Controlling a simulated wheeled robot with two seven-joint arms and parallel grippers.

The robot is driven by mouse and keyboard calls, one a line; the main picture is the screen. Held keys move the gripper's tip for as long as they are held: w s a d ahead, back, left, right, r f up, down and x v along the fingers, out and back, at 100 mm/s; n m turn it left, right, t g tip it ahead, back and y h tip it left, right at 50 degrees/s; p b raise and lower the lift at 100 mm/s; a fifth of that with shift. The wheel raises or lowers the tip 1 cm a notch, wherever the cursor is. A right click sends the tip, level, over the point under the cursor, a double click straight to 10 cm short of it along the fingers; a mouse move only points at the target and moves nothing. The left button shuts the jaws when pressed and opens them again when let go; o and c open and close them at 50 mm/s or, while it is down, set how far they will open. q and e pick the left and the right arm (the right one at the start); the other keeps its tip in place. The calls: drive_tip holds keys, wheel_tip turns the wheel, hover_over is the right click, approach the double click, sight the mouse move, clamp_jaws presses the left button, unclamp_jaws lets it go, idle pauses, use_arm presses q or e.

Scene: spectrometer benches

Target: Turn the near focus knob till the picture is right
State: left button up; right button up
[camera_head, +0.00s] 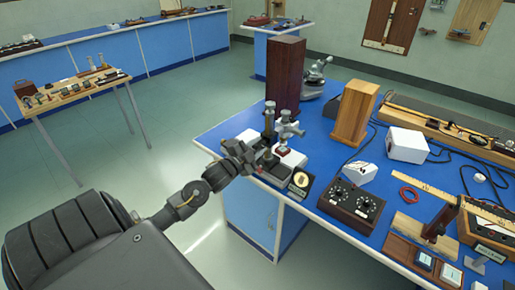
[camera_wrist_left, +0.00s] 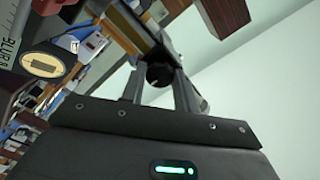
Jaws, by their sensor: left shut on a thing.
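A small microscope (camera_head: 268,122) stands at the near left corner of the blue bench in the head view. My left gripper (camera_head: 248,158) reaches it from the left, low on its side. In the left wrist view, my left gripper (camera_wrist_left: 157,80) is shut on a dark round focus knob (camera_wrist_left: 158,73), with one finger on each side. A dark picture panel (camera_head: 299,182) with a round yellowish picture sits just right of the microscope. The panel also shows in the left wrist view (camera_wrist_left: 42,65), with partly cut lettering that seems to read "BLUR". My right gripper is not in view.
A tall dark red wooden block (camera_head: 285,72) stands behind the microscope and a lighter one (camera_head: 354,112) to the right.

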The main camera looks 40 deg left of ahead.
use_arm(q)
drive_tip(key=m+b, duration=0.1)
drive_tip(key=m, duration=0.5)
drive_tip(key=shift+m, duration=0.3)
idle(0.5)
drive_tip(key=o, duration=1)
drive_tip(key=shift+s+d+b, duration=0.15)
drive_tip(key=shift+s+b, duration=1.2)
drive_tip(key=shift+s, duration=4.05)
